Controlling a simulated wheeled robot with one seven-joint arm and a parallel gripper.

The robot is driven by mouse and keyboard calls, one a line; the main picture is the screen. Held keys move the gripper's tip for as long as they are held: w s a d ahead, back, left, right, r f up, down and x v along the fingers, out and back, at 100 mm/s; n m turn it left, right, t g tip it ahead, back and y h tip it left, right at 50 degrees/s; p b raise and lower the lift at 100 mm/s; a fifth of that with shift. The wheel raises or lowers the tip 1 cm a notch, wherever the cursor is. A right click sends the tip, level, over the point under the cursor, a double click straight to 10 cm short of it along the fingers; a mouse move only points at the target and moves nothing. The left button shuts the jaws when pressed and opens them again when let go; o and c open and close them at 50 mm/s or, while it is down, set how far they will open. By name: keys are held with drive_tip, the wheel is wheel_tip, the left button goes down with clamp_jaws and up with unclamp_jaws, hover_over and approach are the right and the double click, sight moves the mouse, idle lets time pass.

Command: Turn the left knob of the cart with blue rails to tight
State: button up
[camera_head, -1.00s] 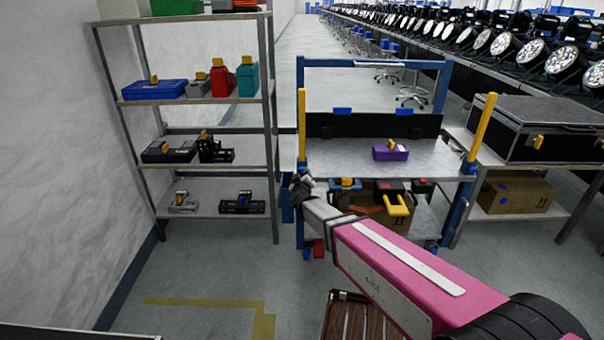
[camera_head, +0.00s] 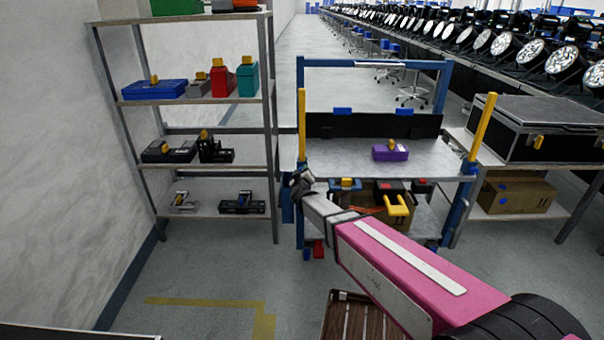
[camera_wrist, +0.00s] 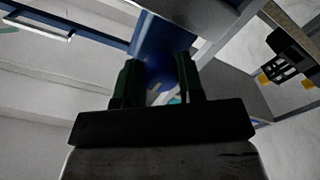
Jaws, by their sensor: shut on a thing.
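The cart with blue rails (camera_head: 445,95) stands ahead in the head view, with a grey top shelf (camera_head: 345,160) and yellow upright handles. My gripper (camera_head: 300,180) is at the cart's left front post, just below the top shelf. In the wrist view my gripper (camera_wrist: 157,82) has its two dark fingers on either side of a round blue knob (camera_wrist: 160,72), shut on it. The knob is in front of a blue post (camera_wrist: 165,35). In the head view the knob is hidden behind my gripper. How far the knob is turned cannot be told.
A purple box (camera_head: 390,152) lies on the cart's top shelf. A grey shelf rack (camera_head: 272,120) with several boxes stands close on the left. A black case (camera_head: 530,130) sits on a table at the right. The floor in front of the rack is clear.

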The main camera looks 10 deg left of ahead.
drive_tip(key=m, duration=0.4)
drive_tip(key=shift+m, duration=0.3)
drive_tip(key=m, duration=1.1)
drive_tip(key=shift+m, duration=0.3)
drive_tip(key=m, duration=0.4)
drive_tip(key=shift+m, duration=0.3)
drive_tip(key=m, duration=0.3)
drive_tip(key=shift+m, duration=0.3)
drive_tip(key=m, duration=0.4)
drive_tip(key=shift+m, duration=2.1)
